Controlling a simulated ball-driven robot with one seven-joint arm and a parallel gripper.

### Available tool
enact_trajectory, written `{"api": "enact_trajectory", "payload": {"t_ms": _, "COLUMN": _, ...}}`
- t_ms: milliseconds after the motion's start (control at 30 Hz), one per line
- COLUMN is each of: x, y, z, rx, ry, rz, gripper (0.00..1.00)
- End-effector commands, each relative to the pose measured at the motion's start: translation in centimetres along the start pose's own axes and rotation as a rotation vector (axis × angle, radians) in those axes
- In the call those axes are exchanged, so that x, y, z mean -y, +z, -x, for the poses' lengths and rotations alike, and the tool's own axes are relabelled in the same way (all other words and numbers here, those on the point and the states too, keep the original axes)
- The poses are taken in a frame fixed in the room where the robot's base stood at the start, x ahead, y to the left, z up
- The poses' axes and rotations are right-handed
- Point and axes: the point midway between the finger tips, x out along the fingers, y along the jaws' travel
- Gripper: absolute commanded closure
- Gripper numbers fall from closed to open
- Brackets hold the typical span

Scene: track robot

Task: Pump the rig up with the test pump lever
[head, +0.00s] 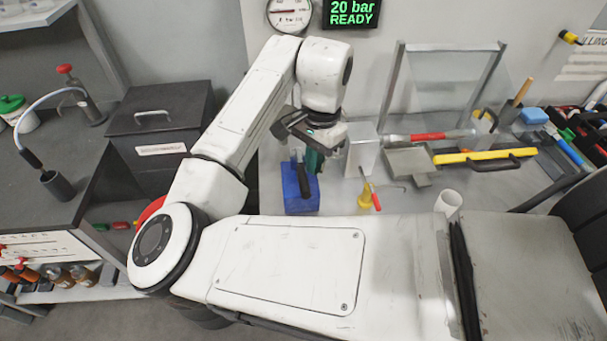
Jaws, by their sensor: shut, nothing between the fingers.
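The blue test pump (301,190) stands on the bench, left of centre. Its black-gripped lever (304,181) rises from the front of the blue body. My gripper (315,160) is directly above and slightly right of the pump, close to the top of the lever. It looks shut and empty. Its fingertips are small and partly hidden, so I cannot tell whether they touch the lever. A round gauge (288,14) is on the wall behind, cut by the top edge. A display (351,13) beside it reads "20 bar READY" in green.
A white cup (448,203) is farther right. A yellow level (485,157) and a red-handled torque tool (430,136) lie behind. A dark toolbox (160,122) is at left.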

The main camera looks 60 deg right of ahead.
Motion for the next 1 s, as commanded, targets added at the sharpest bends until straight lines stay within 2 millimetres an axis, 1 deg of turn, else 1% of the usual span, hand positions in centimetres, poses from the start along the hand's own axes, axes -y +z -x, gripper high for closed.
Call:
{"api": "enact_trajectory", "payload": {"t_ms": 67, "x": 0.0, "y": 0.0, "z": 0.5, "rx": 0.002, "ry": -0.001, "rz": 0.000, "gripper": 1.00}}
{"api": "enact_trajectory", "payload": {"t_ms": 167, "x": 0.1, "y": 0.0, "z": 1.8, "rx": 0.001, "ry": -0.003, "rz": 0.000, "gripper": 1.00}}
{"api": "enact_trajectory", "payload": {"t_ms": 400, "x": 0.1, "y": 0.0, "z": 6.7, "rx": 0.003, "ry": -0.006, "rz": -0.002, "gripper": 1.00}}
{"api": "enact_trajectory", "payload": {"t_ms": 500, "x": 0.1, "y": 0.0, "z": 8.3, "rx": 0.002, "ry": -0.005, "rz": -0.001, "gripper": 1.00}}
{"api": "enact_trajectory", "payload": {"t_ms": 600, "x": 0.1, "y": 0.0, "z": 9.5, "rx": 0.002, "ry": -0.004, "rz": 0.000, "gripper": 1.00}}
{"api": "enact_trajectory", "payload": {"t_ms": 767, "x": 0.0, "y": 0.0, "z": 10.6, "rx": 0.000, "ry": -0.002, "rz": 0.000, "gripper": 1.00}}
{"api": "enact_trajectory", "payload": {"t_ms": 1000, "x": 0.0, "y": -0.1, "z": 10.7, "rx": -0.001, "ry": 0.000, "rz": 0.000, "gripper": 1.00}}
